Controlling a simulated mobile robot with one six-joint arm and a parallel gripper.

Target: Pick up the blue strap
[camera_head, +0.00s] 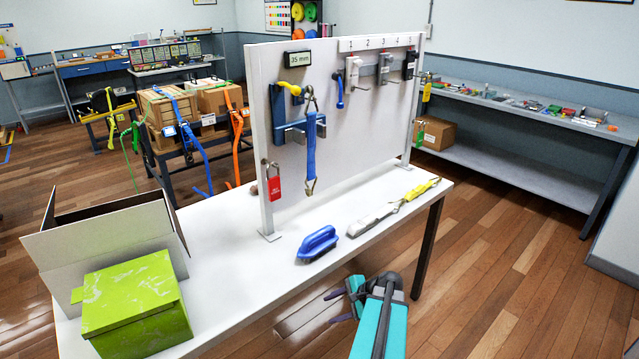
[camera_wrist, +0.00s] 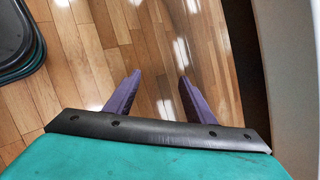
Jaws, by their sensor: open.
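A blue strap (camera_head: 311,150) hangs down the front of the white upright board, with metal hooks at its upper and lower ends. It hangs at a blue bracket (camera_head: 283,115) with grey arms, below a "35 mm" label. My gripper (camera_head: 336,306) is low in front of the table's near edge, to the right of and well below the strap, apart from it. In the wrist view my gripper's two purple fingers (camera_wrist: 160,77) are spread with nothing between them, over the wooden floor. The strap is not in the wrist view.
The white table (camera_head: 235,255) holds a blue-handled brush (camera_head: 317,244), a grey and yellow item (camera_head: 385,214), a green box (camera_head: 135,305) and an open carton (camera_head: 100,240). A red padlock (camera_head: 273,186) hangs on the board. Other straps hang on a rack behind.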

